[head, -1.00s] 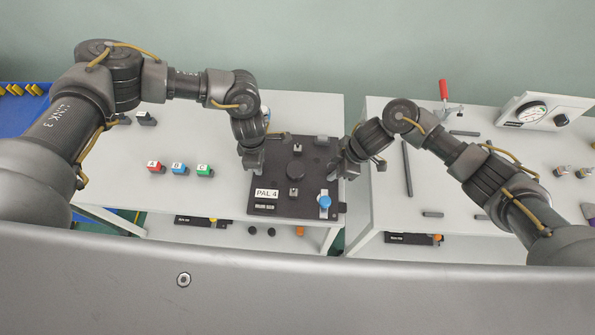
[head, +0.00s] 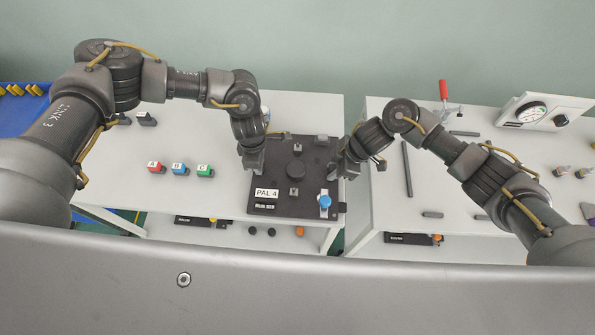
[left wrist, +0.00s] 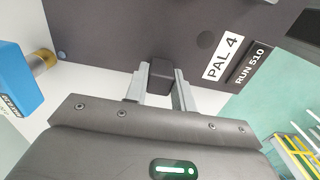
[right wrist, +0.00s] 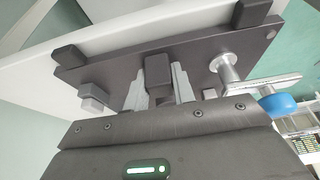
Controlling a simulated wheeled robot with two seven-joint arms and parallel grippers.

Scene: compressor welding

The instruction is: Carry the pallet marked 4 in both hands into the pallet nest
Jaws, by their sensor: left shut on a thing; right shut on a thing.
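The dark pallet marked 4 (head: 275,176) is at the right end of the left table, its right side reaching over the gap between tables. It carries a "PAL 4" label, small blocks, a round disc and a blue-knobbed clamp. My left gripper (head: 252,172) is shut on its left grip block, which shows between the fingers in the left wrist view (left wrist: 160,73). My right gripper (head: 340,172) is shut on the right grip block, seen in the right wrist view (right wrist: 158,75). I cannot tell how high the pallet is. Dark rails (head: 407,168) on the right table look like the pallet nest.
A red-handled clamp (head: 443,90) stands behind the rails, with a gauge panel (head: 535,111) to its right. Red, blue and green blocks marked A, B (head: 179,169) and C sit on the left table (head: 225,205). The area between the rails is clear.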

